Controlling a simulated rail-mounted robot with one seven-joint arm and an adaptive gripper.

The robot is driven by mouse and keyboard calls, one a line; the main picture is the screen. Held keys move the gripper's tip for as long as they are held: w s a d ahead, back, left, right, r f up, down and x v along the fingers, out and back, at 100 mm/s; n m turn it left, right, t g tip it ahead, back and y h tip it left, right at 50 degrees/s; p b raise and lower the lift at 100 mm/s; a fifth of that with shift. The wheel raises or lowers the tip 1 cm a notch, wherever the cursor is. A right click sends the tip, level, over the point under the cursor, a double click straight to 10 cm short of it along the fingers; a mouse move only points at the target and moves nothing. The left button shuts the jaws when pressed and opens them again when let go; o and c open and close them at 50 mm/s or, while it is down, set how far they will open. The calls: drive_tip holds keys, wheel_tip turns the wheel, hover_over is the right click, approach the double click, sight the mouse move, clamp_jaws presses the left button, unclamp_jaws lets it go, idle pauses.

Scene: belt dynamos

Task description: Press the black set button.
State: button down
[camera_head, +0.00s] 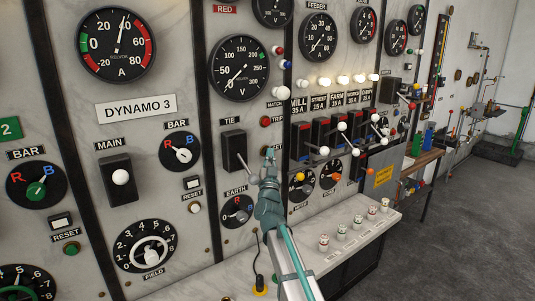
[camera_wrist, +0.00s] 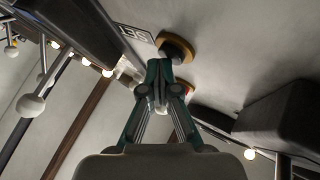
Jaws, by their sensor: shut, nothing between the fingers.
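The black set button (camera_wrist: 174,49) shows in the wrist view as a dark knob with a brass-coloured ring. It sits beside the SET label (camera_wrist: 136,33) on the pale panel. My gripper (camera_wrist: 160,66) is shut and empty, and its fingertips overlap the button's near edge in the picture. I cannot tell whether they touch it. In the head view, my gripper (camera_head: 270,154) is at the panel just below the red TRIP button (camera_head: 265,121), and its tips hide the set button there.
Several breaker levers with white knobs (camera_head: 324,150) jut out to the right. Below is a pale ledge (camera_head: 300,262) with small capped parts. Open floor lies to the right.

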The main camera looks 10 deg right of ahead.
drive_tip(key=shift+s+d, duration=0.4)
drive_tip(key=shift+s, duration=0.35)
drive_tip(key=s, duration=0.1)
drive_tip(key=s+d+b, duration=0.1)
drive_tip(key=s, duration=0.1)
drive_tip(key=s+d, duration=0.1)
drive_tip(key=shift+s+d+b, duration=0.15)
drive_tip(key=shift+s+b, duration=0.05)
drive_tip(key=shift+b, duration=0.15)
idle(0.5)
